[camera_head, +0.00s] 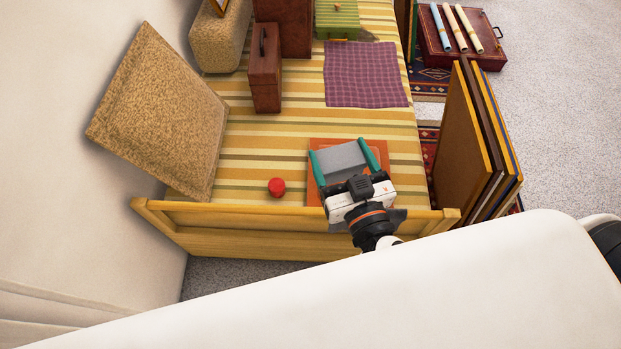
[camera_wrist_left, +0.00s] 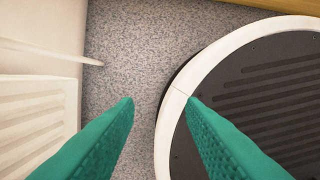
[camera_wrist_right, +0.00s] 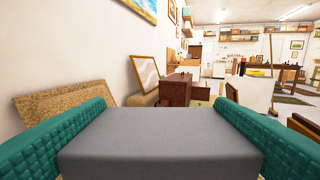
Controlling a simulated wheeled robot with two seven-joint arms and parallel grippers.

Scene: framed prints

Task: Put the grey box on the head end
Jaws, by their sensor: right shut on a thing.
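The grey box (camera_head: 342,158) is between the teal fingers of my right gripper (camera_head: 343,153), over an orange flat piece on the yellow-striped bed (camera_head: 260,148). My right gripper is shut on it. The box (camera_wrist_right: 160,145) fills the lower middle of the right wrist view, a finger on each side. I cannot tell whether it touches the orange piece (camera_head: 376,151). My left gripper (camera_wrist_left: 160,100) shows only in its wrist view, fingers apart and empty, over grey carpet and my round base.
A wooden end rail (camera_head: 240,217) closes the bed's near end. A red round object (camera_head: 276,187) lies left of the box, and a tan cushion (camera_head: 163,110) leans beyond it. A purple cloth (camera_head: 366,75) and brown case (camera_head: 265,75) are farther back. Framed panels (camera_head: 465,150) stand at right.

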